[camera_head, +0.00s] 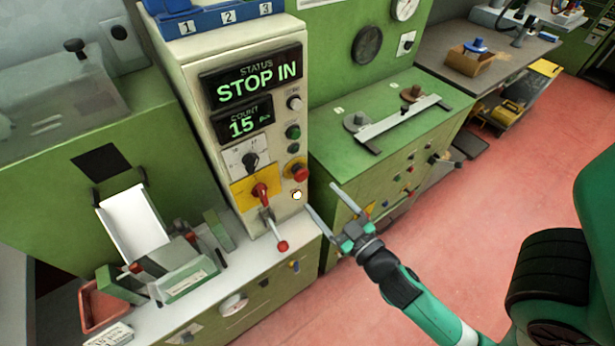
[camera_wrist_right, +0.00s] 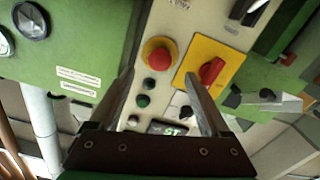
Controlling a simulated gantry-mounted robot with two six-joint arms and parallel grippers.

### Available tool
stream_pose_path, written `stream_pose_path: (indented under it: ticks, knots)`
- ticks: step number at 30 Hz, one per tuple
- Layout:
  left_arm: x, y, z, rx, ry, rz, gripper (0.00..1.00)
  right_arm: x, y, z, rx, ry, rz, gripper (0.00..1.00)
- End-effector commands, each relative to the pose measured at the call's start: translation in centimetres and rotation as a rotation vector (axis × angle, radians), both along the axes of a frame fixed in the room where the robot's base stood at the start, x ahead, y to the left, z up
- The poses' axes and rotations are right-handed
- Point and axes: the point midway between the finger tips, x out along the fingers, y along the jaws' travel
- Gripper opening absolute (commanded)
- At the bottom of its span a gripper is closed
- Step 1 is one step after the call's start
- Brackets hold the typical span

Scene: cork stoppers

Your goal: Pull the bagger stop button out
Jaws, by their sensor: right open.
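The bagger stop button (camera_head: 298,171) is a red mushroom head on a yellow ring, on the right side of the cream control panel. The display (camera_head: 257,85) above reads "STOP IN". My right gripper (camera_head: 321,198) is open and empty, to the right of the panel and slightly below the button in the head view. In the right wrist view the button (camera_wrist_right: 160,57) shows just beyond and between the two fingertips of the gripper (camera_wrist_right: 159,75), apparently not touched. My left gripper is not in view.
A red rotary switch (camera_head: 261,192) on a yellow plate sits left of the button. A lever with a red ball (camera_head: 282,246) sticks out below. Green and black buttons (camera_head: 293,132) and a knob lie above the stop button. A green cabinet (camera_head: 385,140) stands to the right.

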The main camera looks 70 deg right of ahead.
Motion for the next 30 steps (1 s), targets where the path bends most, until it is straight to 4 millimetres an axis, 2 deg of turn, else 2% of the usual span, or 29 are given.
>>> stream_pose_path:
  ticks: [1, 9, 13, 20, 30]
  knots:
    - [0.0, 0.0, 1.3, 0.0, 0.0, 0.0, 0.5, 1.0, -0.9, 0.8, 0.0, -0.004, -0.004, 0.81]
    - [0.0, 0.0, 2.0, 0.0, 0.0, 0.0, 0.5, 5.2, -3.6, 0.2, -0.002, -0.003, -0.001, 0.81]
    - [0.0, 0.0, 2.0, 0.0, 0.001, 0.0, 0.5, 5.9, -4.0, 0.1, -0.002, -0.001, 0.0, 0.81]
    - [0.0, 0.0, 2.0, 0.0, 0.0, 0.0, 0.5, 5.9, -4.1, 0.1, -0.001, -0.001, 0.0, 0.81]
    - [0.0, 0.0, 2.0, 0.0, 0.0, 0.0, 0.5, 5.9, -4.0, 0.1, -0.001, -0.001, 0.0, 0.21]
